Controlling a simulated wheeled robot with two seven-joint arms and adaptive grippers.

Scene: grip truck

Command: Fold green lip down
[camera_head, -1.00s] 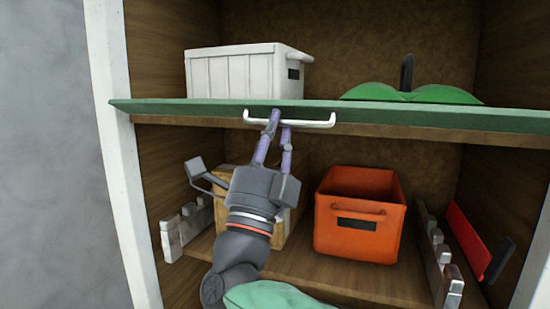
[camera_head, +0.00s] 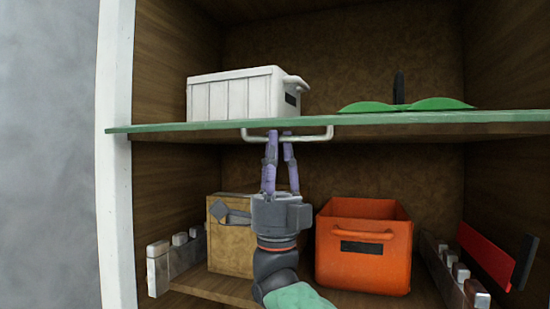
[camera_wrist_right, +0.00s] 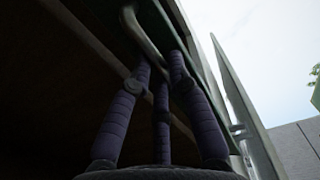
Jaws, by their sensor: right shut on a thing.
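The green lip (camera_head: 400,118) runs along the front edge of the upper shelf and looks close to level, seen nearly edge-on. A white bar handle (camera_head: 322,135) hangs under it, left of the middle. My right gripper (camera_head: 279,135) reaches up from below and is shut on the handle. The right wrist view shows its fingers (camera_wrist_right: 158,68) at the handle (camera_wrist_right: 143,32), with the lip's dark green underside (camera_wrist_right: 185,60) beside them. The fingers hide part of the handle. My left gripper is not in view.
A white crate (camera_head: 232,97) and a green item (camera_head: 405,105) sit on the upper shelf. Below are a tan box (camera_head: 228,250), an orange bin (camera_head: 362,262) and grey stepped racks (camera_head: 158,268) (camera_head: 460,280). A white post (camera_head: 115,200) stands at left.

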